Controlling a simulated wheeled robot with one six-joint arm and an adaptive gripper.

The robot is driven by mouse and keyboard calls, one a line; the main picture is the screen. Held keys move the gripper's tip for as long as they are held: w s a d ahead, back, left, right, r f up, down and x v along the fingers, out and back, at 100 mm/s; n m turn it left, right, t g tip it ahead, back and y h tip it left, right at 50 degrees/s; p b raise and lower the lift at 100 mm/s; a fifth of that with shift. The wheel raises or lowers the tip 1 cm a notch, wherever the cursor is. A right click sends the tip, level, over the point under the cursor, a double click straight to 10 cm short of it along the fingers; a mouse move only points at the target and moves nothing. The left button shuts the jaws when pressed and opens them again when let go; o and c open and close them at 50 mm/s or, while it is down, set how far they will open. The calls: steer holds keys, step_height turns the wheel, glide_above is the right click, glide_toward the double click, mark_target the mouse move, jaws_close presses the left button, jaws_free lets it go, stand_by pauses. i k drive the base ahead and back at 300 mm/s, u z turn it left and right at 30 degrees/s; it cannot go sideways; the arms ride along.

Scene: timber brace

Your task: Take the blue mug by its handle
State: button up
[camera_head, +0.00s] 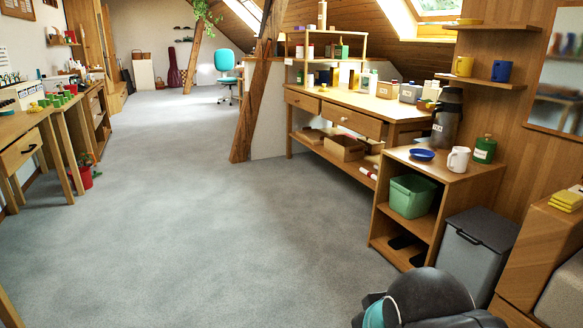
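The blue mug (501,71) stands upright on the lower wall shelf (487,82) at the upper right. It is small in the picture, and I cannot make out which way its handle points. A yellow mug (463,66) stands on the same shelf to its left, with a gap between them. My gripper is not in view. A dark grey and teal rounded part at the bottom right looks like my own arm, well below and apart from the mug.
An upper shelf (497,27) overhangs the mugs. The carpet (220,220) is clear.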

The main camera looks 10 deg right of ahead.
mark_target(501, 72)
steer(key=u, duration=0.15)
steer(key=i, duration=1.85)
steer(key=z, duration=0.65)
steer(key=i, duration=1.4)
steer(key=z, duration=0.85)
